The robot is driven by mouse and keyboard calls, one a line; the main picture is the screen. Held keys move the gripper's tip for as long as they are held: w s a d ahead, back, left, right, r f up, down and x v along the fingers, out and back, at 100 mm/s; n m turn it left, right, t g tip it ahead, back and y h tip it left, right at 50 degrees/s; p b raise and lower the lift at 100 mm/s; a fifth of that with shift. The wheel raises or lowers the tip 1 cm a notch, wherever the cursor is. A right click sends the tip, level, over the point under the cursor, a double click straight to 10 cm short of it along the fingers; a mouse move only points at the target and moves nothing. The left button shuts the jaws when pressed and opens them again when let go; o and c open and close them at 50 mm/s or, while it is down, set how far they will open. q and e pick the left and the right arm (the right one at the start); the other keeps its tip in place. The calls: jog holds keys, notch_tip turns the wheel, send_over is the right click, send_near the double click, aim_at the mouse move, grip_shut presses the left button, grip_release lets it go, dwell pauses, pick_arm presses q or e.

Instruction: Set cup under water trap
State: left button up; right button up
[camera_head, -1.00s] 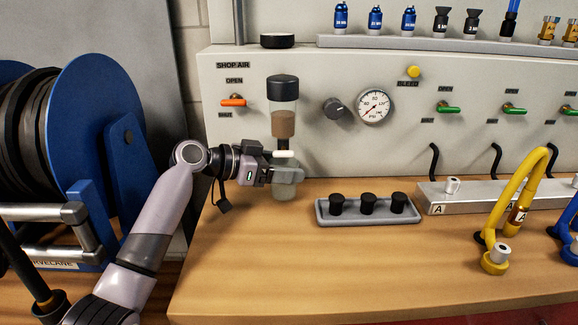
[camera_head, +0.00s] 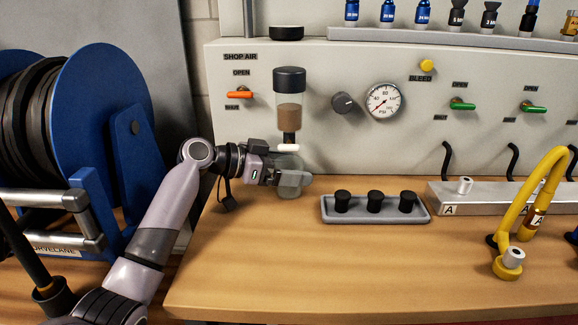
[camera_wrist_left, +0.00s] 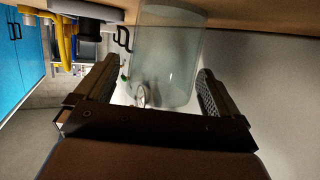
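The clear cup (camera_head: 289,188) is below the water trap (camera_head: 290,105), a clear bowl with a black cap and brownish contents. The cup appears to stand upright on the bench by the panel. A white piece (camera_head: 288,147) at the trap's lower end is just above the cup's mouth. My left gripper (camera_head: 284,178) is at the cup from the left. In the left wrist view, the cup (camera_wrist_left: 165,55) is between the spread fingers (camera_wrist_left: 157,82). A gap shows on the left side; contact on the right is unclear. My right gripper is out of view.
A grey tray (camera_head: 376,216) with several black knobs lies right of the cup. A manifold bar (camera_head: 500,195) and yellow hose (camera_head: 531,200) are farther right. A blue hose reel (camera_head: 100,130) is at left. The front bench is clear.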

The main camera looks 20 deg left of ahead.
pick_arm(q)
jog(key=shift+r, duration=0.25)
jog(key=p+v, duration=0.1)
jog(key=v, duration=0.5)
jog(key=shift+s+a+p, duration=0.15)
jog(key=shift+a+p, duration=0.05)
jog(key=shift+p, duration=0.2)
jog(key=shift+s+a+r, duration=0.1)
jog(key=shift+s+a, duration=0.2)
jog(key=shift+a, duration=0.05)
